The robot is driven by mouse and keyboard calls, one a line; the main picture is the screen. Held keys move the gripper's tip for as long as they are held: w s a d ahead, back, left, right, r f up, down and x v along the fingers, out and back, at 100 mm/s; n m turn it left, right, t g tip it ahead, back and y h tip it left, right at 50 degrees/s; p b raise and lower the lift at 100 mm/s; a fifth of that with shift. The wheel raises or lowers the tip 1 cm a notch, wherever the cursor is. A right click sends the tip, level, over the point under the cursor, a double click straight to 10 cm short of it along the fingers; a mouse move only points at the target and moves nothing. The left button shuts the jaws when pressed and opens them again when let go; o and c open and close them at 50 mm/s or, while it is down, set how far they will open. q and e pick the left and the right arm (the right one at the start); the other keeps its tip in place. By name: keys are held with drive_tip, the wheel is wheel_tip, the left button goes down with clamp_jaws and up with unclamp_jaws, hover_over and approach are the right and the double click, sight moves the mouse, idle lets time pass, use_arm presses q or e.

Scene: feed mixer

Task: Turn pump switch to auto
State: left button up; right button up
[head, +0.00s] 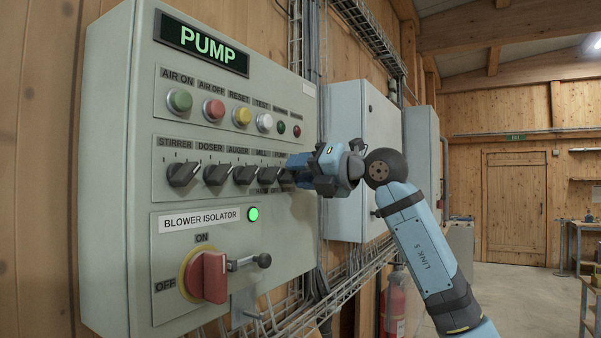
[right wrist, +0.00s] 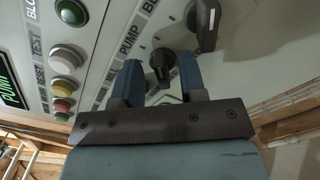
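The pump switch (right wrist: 160,62) is a small black rotary knob beside the PUMP label in the right wrist view. It stands between the two blue fingers of my right gripper (right wrist: 159,80), which are apart with a small gap on each side of the knob. I cannot tell which position the knob points to. In the head view my right gripper (head: 303,170) is at the right end of the switch row on the grey control panel (head: 115,200), and it hides much of the pump switch. My left gripper is not in view.
Other black switches sit close by: the mill switch (head: 269,174) to the left and another large knob (right wrist: 205,22) beyond the pump switch. Push buttons (head: 242,115) are above. A red blower isolator handle (head: 209,277) is below. A second grey cabinet (head: 345,130) stands behind my right arm.

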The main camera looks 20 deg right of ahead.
drive_tip(key=b+v, duration=0.3)
drive_tip(key=v, duration=1)
drive_tip(key=shift+s+d, duration=0.2)
